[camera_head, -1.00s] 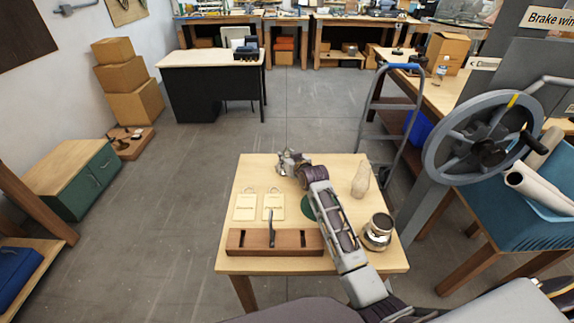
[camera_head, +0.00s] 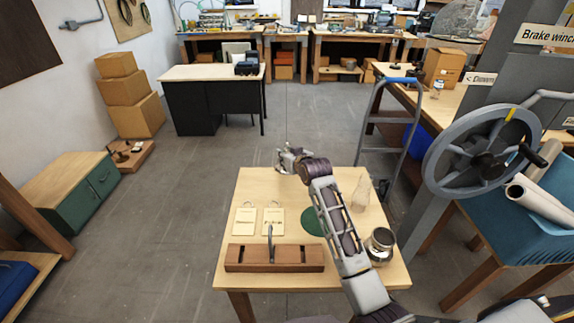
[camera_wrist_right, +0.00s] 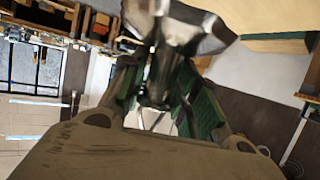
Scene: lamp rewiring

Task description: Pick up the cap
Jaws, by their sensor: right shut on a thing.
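My right gripper (camera_head: 288,158) is above the far edge of the small wooden table, its arm reaching across from the near right. In the right wrist view its fingers (camera_wrist_right: 168,98), with green inner pads, are shut on a shiny grey metal piece that looks like the cap (camera_wrist_right: 178,32). The piece is blurred and cut off by the top edge of that view. In the head view the held piece is too small to tell from the gripper. My left gripper is not in view.
On the table (camera_head: 232,215) are a slotted wooden block (camera_head: 245,258), two pale tags (camera_head: 244,222), a green disc (camera_head: 312,220), a pale pear-shaped piece (camera_head: 361,190) and a metal-and-glass jar-like piece (camera_head: 380,246). A large handwheel (camera_head: 432,150) stands at right.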

